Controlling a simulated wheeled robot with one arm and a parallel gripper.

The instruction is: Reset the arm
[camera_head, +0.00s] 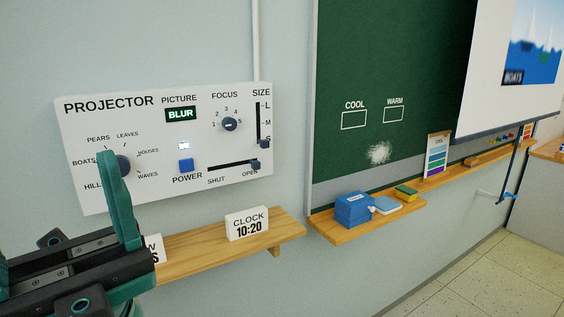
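My gripper (60,225) is at the lower left, in front of the projector panel (215,142). One teal finger stands up at the right of its dark rail; part of another teal piece shows at the left picture edge. The gap between them is wide, and I see nothing held. The upright finger overlaps the picture dial (123,165) in view; I cannot tell whether it touches it. The panel's display (181,114) reads BLUR.
A wooden shelf (205,238) below the panel holds a CLOCK 10:20 card (247,224) and a partly hidden card (155,249). At right, a green chalkboard (385,60) has a ledge (345,233) with a blue box (353,209) and sponge (405,193). Floor (460,275) is clear.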

